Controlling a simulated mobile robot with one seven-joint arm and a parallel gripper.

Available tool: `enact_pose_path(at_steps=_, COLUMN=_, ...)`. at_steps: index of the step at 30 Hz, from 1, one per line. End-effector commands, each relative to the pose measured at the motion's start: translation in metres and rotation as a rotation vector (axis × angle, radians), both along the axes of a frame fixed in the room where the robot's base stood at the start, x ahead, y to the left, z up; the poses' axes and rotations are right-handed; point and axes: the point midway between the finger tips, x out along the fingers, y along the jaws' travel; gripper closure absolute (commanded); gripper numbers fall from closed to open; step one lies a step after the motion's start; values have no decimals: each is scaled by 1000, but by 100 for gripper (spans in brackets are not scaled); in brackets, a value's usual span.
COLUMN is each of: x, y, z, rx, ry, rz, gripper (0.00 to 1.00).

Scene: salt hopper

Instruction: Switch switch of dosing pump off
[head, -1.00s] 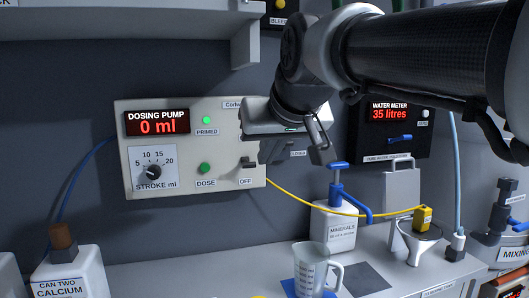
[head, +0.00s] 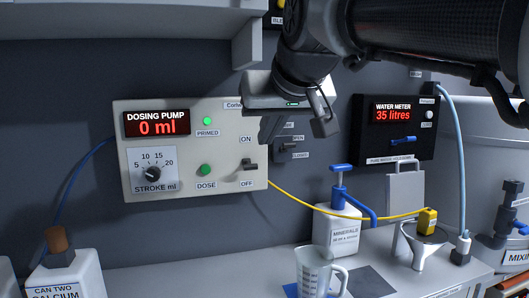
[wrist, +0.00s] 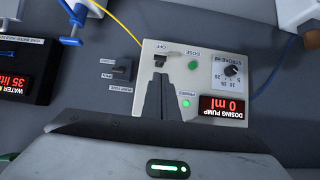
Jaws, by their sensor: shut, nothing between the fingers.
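The dosing pump (head: 218,118) is a pale wall panel with a red "0 ml" display; it also shows upside down in the wrist view (wrist: 212,65). Its switch (head: 250,167) is a small dark lever between the ON and OFF labels, closer to OFF; I cannot surely tell its tilt. The switch shows in the wrist view (wrist: 160,62) just beyond my fingertips. My gripper (head: 268,140) is shut and empty, at the panel's upper right edge, above and a little right of the switch. In the wrist view my gripper (wrist: 159,78) appears apart from the lever.
A green DOSE button (head: 205,170) and stroke knob (head: 153,172) are left of the switch. Another switch (head: 289,146) is right of the panel. A yellow cable (head: 305,204) runs from the panel over the bench. A shelf (head: 130,22) overhangs above. The water meter (head: 396,130) is at right.

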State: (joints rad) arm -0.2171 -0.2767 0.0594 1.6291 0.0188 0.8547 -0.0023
Motion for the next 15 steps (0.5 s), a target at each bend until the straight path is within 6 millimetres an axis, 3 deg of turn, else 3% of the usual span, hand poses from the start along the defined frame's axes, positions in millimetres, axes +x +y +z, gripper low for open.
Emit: enact_pose_path(at_steps=15, x=76, y=22, z=-61, rx=-1, ry=3, rz=1, gripper=100)
